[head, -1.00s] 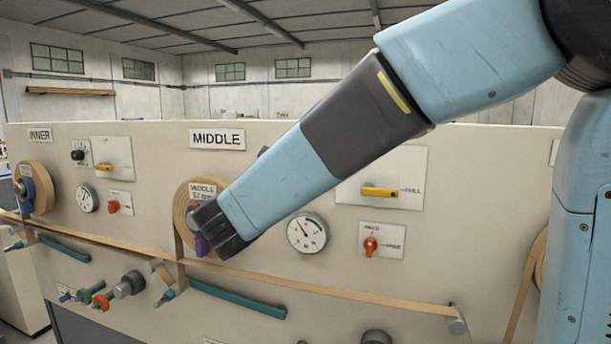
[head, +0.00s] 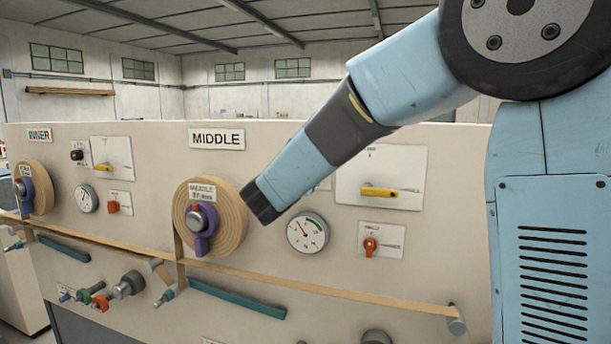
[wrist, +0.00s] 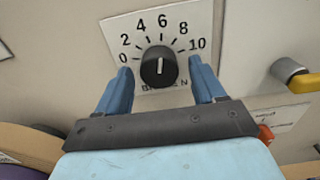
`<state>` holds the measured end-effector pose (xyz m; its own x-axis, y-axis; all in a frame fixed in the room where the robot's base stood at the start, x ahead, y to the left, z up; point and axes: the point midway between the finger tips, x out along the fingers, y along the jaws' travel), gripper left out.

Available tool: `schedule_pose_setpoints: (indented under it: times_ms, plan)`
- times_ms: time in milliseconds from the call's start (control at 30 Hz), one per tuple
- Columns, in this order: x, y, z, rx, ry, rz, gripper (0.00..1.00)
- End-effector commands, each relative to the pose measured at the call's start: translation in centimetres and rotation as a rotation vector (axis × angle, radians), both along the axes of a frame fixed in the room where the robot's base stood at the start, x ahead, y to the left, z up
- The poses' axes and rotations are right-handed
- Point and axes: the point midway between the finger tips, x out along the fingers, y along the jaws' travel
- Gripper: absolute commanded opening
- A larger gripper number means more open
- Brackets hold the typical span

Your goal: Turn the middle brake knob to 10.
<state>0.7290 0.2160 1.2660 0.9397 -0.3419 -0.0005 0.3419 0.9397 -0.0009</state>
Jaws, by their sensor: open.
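The middle brake knob (wrist: 158,68) is a black round knob on a white plate with a scale from 0 to 10, in the wrist view. Its white line stands nearly upright in the picture, close to the 6. My gripper (wrist: 161,72) is open, with one blue fingertip left of the knob and one right of it. Gaps show between the fingertips and the knob. In the head view my arm covers the knob, and my fingers cannot be made out there. The MIDDLE sign (head: 217,139) is above the roll.
The middle paper roll (head: 234,217) with its purple lever (head: 202,244) is left of my arm's end. A gauge (head: 307,233), a yellow-handled switch (head: 379,191) and a red knob (head: 371,246) are nearby. The yellow handle (wrist: 305,82) is right of my fingers in the wrist view.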

Motion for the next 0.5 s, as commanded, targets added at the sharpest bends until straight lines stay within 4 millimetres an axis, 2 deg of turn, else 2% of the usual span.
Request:
schedule_pose_setpoints:
  times_ms: [367,500]
  plan:
    - [0.48,-0.18,0.0,0.0,0.0,0.001,0.69]
    - [0.46,-0.17,0.01,0.0,0.0,0.001,0.56]
